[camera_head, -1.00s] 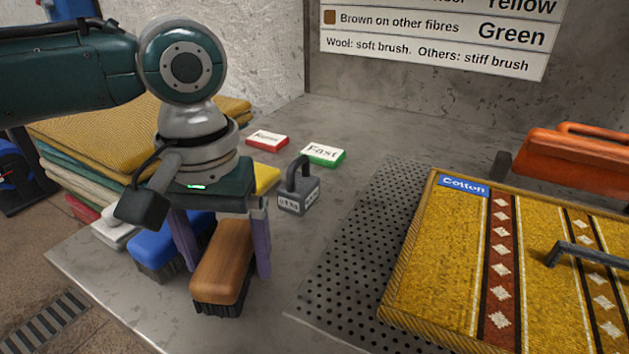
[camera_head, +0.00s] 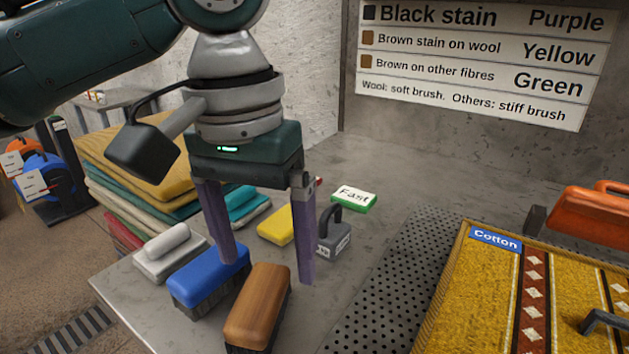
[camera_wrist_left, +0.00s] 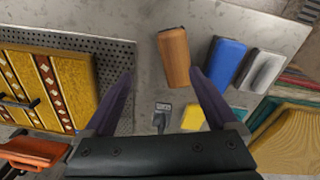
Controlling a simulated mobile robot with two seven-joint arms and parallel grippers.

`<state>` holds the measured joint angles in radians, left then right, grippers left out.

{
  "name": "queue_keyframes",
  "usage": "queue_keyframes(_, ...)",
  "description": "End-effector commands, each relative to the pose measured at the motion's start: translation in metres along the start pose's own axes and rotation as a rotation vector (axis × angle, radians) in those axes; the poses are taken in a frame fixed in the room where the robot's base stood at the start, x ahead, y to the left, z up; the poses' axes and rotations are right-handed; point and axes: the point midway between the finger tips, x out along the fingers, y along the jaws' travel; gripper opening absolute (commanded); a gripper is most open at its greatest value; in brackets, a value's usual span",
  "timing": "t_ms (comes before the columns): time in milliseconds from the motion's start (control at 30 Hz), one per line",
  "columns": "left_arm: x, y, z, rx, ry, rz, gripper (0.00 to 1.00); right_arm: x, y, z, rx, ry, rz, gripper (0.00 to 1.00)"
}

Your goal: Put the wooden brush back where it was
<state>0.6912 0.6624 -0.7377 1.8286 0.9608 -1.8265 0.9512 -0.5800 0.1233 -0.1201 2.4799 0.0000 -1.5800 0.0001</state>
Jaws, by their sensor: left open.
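The wooden brush (camera_head: 258,310) lies bristles down on the grey table, to the right of the blue brush (camera_head: 209,277). My left gripper (camera_head: 268,270) is open and empty, its two purple fingers raised above and behind the wooden brush. In the left wrist view the wooden brush (camera_wrist_left: 174,57) sits ahead of the open fingers (camera_wrist_left: 165,78), apart from them. The blue brush (camera_wrist_left: 225,62) is beside it there. My right gripper is not in view.
A grey padlock-shaped weight (camera_head: 333,237) and a yellow block (camera_head: 277,230) stand behind the brushes. A grey-white brush (camera_head: 170,253) is left of the blue one. The cotton rug (camera_head: 490,300) lies right on a perforated plate (camera_head: 390,290). Folded rugs (camera_head: 130,170) are stacked at left.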

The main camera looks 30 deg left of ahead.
Motion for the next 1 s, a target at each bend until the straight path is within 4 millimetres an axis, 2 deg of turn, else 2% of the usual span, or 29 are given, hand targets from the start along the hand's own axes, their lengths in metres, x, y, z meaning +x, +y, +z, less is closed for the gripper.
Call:
queue_keyframes(33,0.016,0.015,0.016,0.075,0.001,0.039,0.92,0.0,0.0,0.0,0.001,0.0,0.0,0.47)
queue_keyframes(133,0.039,0.042,0.043,0.216,0.053,0.123,0.92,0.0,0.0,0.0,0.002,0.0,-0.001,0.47)
queue_keyframes(200,0.047,0.053,0.058,0.278,0.099,0.167,0.92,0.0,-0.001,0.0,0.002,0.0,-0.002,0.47)
queue_keyframes(300,0.057,0.058,0.079,0.327,0.162,0.201,0.92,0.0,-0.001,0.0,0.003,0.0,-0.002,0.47)
queue_keyframes(433,0.064,0.042,0.107,0.344,0.242,0.177,0.92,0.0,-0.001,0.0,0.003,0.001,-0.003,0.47)
queue_keyframes(600,0.066,0.0,0.135,0.34,0.279,0.057,0.92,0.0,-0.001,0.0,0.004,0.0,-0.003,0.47)
queue_keyframes(700,0.066,-0.016,0.144,0.342,0.28,0.003,0.92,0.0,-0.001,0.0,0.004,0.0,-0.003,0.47)
queue_keyframes(800,0.065,-0.023,0.148,0.344,0.279,-0.02,0.92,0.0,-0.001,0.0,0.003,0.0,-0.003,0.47)
queue_keyframes(1000,0.065,-0.024,0.148,0.346,0.279,-0.022,0.92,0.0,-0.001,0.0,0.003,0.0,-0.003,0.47)
